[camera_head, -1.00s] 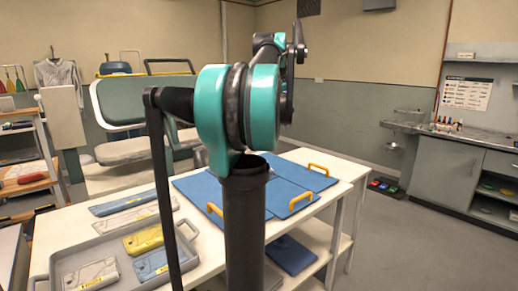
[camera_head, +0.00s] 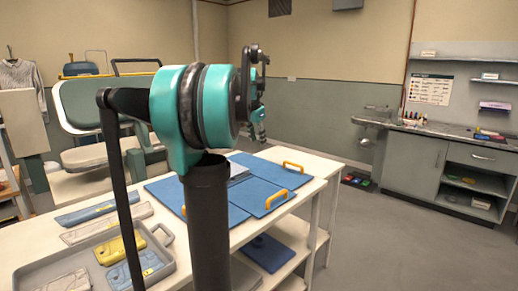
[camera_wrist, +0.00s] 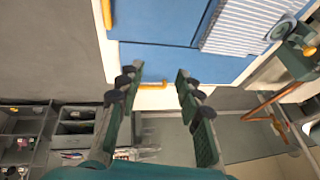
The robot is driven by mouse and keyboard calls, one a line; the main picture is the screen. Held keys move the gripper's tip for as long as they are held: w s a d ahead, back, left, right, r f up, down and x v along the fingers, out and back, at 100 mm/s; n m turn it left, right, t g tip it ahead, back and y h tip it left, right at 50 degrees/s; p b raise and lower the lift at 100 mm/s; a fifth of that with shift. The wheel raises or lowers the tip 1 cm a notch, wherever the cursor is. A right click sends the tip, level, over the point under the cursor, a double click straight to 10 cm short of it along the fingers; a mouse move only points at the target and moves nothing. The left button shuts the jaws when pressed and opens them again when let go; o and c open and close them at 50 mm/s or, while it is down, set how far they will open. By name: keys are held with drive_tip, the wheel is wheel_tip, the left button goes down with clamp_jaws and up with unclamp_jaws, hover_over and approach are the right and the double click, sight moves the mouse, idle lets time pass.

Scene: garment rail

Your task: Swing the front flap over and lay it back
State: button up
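A blue folding board (camera_head: 245,197) with several panels and yellow handles lies on the white table (camera_head: 300,226). Handles show at the back right (camera_head: 293,165), the front right (camera_head: 276,198) and the left edge, partly behind my arm. A striped cloth (camera_wrist: 250,22) lies on the board in the wrist view. My gripper (camera_wrist: 158,76) is open and empty, fingers spread, with a yellow handle (camera_wrist: 153,85) at the board's edge appearing between the fingertips. In the head view my gripper (camera_head: 260,134) hangs above the board's back part. Contact with the handle cannot be seen.
A grey tray (camera_head: 160,240) with yellow and blue items stands at the table's front left. A blue item (camera_head: 268,252) lies on the lower shelf.

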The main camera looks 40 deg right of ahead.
drive_tip(key=shift+x, duration=2.6)
drive_tip(key=shift+c, duration=0.6)
clamp_jaws()
drive_tip(key=shift+o, duration=0.6)
unclamp_jaws()
drive_tip(key=v, duration=1.2)
